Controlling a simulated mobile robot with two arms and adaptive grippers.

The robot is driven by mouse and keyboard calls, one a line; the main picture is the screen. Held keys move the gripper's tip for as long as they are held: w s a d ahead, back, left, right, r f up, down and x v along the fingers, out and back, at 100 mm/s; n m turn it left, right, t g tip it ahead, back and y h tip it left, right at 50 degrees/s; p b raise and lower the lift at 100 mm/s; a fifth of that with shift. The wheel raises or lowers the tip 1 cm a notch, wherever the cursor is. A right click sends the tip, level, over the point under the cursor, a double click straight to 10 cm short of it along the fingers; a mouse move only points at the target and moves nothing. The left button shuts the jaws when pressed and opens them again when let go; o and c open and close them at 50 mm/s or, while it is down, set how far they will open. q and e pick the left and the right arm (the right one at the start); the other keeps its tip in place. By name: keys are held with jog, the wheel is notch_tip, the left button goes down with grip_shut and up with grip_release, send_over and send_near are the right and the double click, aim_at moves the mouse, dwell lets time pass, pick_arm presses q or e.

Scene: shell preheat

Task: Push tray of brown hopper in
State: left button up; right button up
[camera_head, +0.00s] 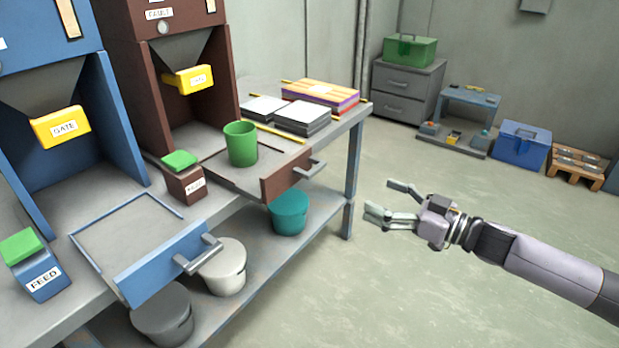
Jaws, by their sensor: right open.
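The brown hopper (112,35) stands on the bench, with a yellow gate (190,79) under its funnel. Its tray (284,178) is pulled out toward the bench's front edge, with a brown front panel and a grey handle (311,168). A green cup (241,145) stands upright on or over the tray area. My right gripper (383,200) is open and empty over the floor, to the right of the tray handle and apart from it. My left gripper is not in view.
The blue hopper's tray (160,265) is also out, at the left. Feed boxes with green tops (184,176) (36,264) stand beside the trays.

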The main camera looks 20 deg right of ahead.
aim_at(318, 171)
jog(key=x, duration=1.7)
jog(key=shift+w+a+r, duration=0.1)
jog(key=shift+a+r, duration=0.05)
jog(key=shift+a, duration=0.05)
jog(key=shift+c, duration=0.2)
jog(key=c, duration=1.6)
